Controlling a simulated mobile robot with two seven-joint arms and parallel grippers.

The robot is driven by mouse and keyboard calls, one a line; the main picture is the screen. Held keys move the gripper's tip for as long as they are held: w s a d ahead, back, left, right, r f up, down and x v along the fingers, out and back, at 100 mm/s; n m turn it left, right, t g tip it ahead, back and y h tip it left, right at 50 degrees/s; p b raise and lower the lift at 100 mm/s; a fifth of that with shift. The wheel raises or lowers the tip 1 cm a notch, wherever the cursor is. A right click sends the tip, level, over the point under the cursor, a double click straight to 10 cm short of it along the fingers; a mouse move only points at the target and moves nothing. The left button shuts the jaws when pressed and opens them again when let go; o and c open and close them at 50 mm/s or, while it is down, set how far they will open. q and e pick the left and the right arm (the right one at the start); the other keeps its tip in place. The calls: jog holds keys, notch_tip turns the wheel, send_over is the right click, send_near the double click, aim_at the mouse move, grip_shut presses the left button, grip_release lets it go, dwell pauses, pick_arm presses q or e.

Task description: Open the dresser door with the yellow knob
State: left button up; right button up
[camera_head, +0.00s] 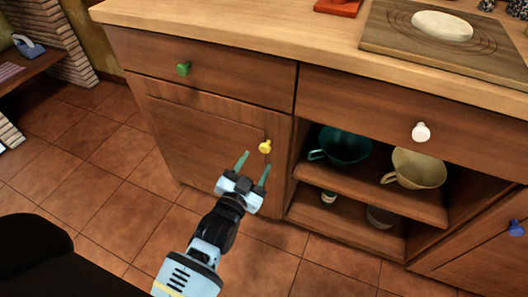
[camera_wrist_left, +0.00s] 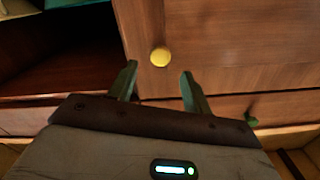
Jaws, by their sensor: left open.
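The yellow knob (camera_head: 265,147) sits near the upper right edge of the shut dresser door (camera_head: 195,135). My left gripper (camera_head: 255,167) is open and empty, its two fingers pointing up toward the door just below and left of the knob. In the left wrist view the knob (camera_wrist_left: 160,57) lies ahead of the fingertips, between their lines, nearer the left finger. The open fingers (camera_wrist_left: 160,82) do not touch it. My right gripper is not in view.
A drawer with a green knob (camera_head: 183,69) is above the door. A drawer with a white knob (camera_head: 421,132) is above open shelves holding a teal cup (camera_head: 345,146) and a cream cup (camera_head: 417,168). A blue knob (camera_head: 516,229) is at far right. Tiled floor (camera_head: 90,190) is clear at left.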

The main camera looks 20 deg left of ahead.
aim_at(264, 150)
pick_arm(q)
jog(key=w+b, duration=0.1)
jog(key=w, duration=0.3)
jog(key=shift+w+d+f, duration=0.1)
jog(key=shift+w, duration=0.6)
jog(key=c, duration=0.4)
grip_shut()
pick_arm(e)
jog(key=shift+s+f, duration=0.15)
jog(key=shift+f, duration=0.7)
